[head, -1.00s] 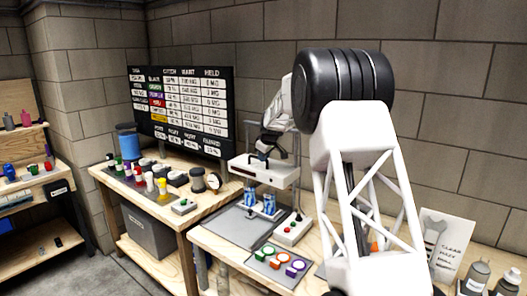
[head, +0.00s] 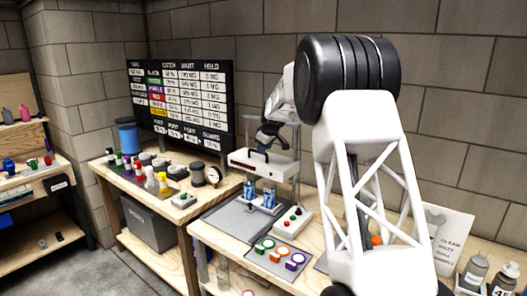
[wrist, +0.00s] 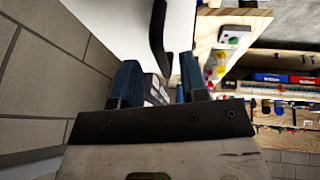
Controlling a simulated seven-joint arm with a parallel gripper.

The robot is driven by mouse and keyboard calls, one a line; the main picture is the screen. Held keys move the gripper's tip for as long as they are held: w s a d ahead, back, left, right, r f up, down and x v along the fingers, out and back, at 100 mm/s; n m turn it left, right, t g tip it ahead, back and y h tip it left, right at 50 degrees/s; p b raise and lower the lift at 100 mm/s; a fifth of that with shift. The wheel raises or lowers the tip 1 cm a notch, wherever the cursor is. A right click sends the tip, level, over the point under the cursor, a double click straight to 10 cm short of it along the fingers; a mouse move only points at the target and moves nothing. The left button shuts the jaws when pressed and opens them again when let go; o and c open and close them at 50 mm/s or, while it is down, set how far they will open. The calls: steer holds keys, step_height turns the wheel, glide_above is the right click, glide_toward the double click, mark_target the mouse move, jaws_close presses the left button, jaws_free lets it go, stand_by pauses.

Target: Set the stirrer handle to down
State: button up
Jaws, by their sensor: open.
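The stirrer is a white box (head: 255,166) on a stand, above two blue-marked vessels (head: 269,197). A dark handle (head: 259,155) shows at the box's front and top. In the wrist view a black bar, which looks like the handle (wrist: 157,38), stands against a white surface (wrist: 110,25). My gripper (head: 268,139) is just above and behind the box. In the wrist view its two blue fingers (wrist: 158,78) are apart, with the black bar beyond the gap. I cannot tell whether they touch it. Nothing is held between them.
Below the stirrer are a grey tray (head: 228,222), a button box (head: 291,221) and a panel of coloured rings (head: 254,256). A left bench holds small bottles, a black spool (head: 198,173) and a gauge (head: 214,176). A board (head: 180,105) and block wall stand behind.

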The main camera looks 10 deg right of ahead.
steer(key=shift+v, duration=2.85)
steer(key=shift+s, duration=0.15)
steer(key=s+a+r+m+h, duration=0.15)
steer(key=s+r, duration=0.25)
steer(key=s, duration=1.4)
steer(key=s+r+m+y, duration=0.1)
steer(key=s+r+m, duration=0.25)
steer(key=s, duration=1.35)
steer(key=s+f+m+g, duration=0.1)
steer(key=s+f, duration=0.4)
steer(key=s, duration=1.3)
steer(key=s+f+m+g+h, duration=0.1)
steer(key=s+f+m, duration=0.2)
steer(key=s, duration=1.6)
step_height(320, 180, down, 3)
steer(key=shift+s+d+f+m, duration=0.2)
steer(key=shift+s+m, duration=0.05)
steer(key=shift+m, duration=0.05)
